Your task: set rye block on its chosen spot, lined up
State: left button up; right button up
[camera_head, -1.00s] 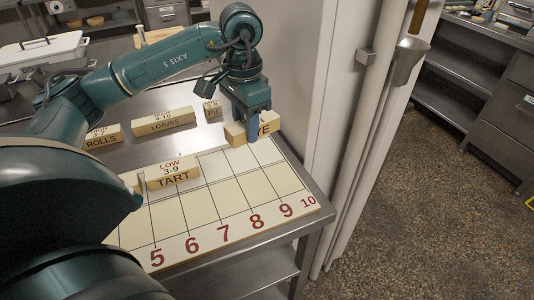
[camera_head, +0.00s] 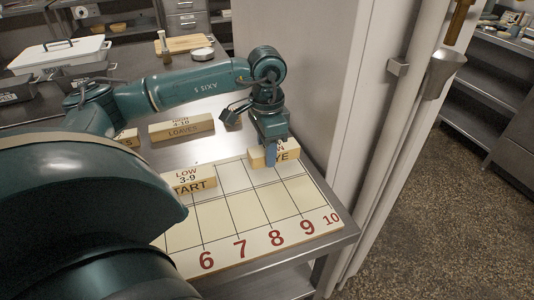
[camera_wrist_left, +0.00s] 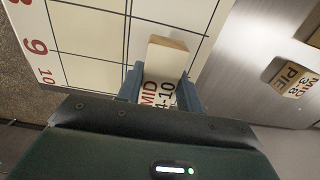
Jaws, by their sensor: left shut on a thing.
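The rye block (camera_head: 288,154) is pale wood, with its dark lettering partly covered in the head view. My left gripper (camera_head: 271,154) is shut on it at the back right of the numbered board (camera_head: 240,208). In the left wrist view, my left gripper (camera_wrist_left: 160,88) has one finger on each side of the rye block (camera_wrist_left: 165,60), whose "MID 4-10" label shows. The block is over the board's grid (camera_wrist_left: 95,40). I cannot tell whether it touches the board. My right gripper is not in view.
The tart block (camera_head: 192,181) stands on the board, left of the rye block. The loaves block (camera_head: 182,128) stands behind on the steel table. The pie block (camera_wrist_left: 295,77) shows in the wrist view. A white wall post (camera_head: 330,110) rises close to the right of my left gripper.

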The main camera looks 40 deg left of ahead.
pick_arm(q)
jog(key=shift+f, duration=0.95)
jog(key=shift+f, duration=0.1)
jog(key=o, duration=1)
notch_tip(320, 180, up, 12)
jog(key=shift+r, duration=0.15)
